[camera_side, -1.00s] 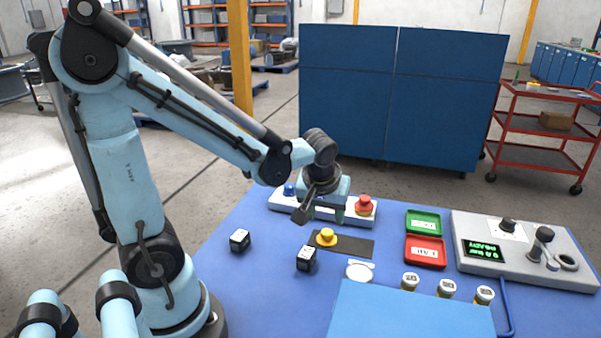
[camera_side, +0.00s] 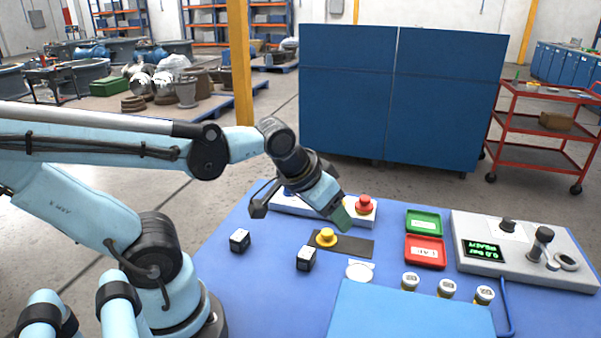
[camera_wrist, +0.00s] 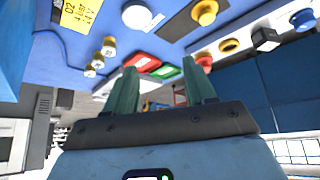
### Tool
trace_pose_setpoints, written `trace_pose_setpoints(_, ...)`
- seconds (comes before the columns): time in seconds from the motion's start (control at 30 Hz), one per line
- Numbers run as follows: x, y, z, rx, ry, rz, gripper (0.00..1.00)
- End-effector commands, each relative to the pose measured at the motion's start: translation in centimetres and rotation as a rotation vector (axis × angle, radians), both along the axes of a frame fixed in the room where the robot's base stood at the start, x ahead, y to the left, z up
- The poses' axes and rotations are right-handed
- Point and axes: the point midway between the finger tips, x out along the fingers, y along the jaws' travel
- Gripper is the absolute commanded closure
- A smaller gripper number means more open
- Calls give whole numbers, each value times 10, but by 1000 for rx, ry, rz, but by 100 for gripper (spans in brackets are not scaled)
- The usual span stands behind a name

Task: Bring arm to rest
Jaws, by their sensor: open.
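My gripper (camera_side: 341,216) is in the air over the back of the blue table, in front of the red button (camera_side: 364,204) in the side view. It is tilted down to the right and holds nothing. In the wrist view its two green fingers stand apart (camera_wrist: 163,82), with nothing between them but background. My arm is folded back, with its long upper link nearly level at the left of the side view.
Below lie a yellow knob (camera_side: 326,238) on a dark plate, two black cubes (camera_side: 240,240) (camera_side: 306,259), a white disc (camera_side: 360,271), green (camera_side: 424,222) and red (camera_side: 425,252) trays. A grey control panel (camera_side: 524,250) stands right, several small jars (camera_side: 446,288) in front.

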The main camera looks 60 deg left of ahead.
Motion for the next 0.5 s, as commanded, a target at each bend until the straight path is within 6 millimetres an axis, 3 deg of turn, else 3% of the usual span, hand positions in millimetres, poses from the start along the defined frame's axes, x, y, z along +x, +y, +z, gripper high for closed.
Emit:
trace_pose_setpoints(0.17, -5, -11, 2, 27, -53, -122, 45)
trace_pose_setpoints(0.5, -4, -12, 2, 31, -58, -133, 45)
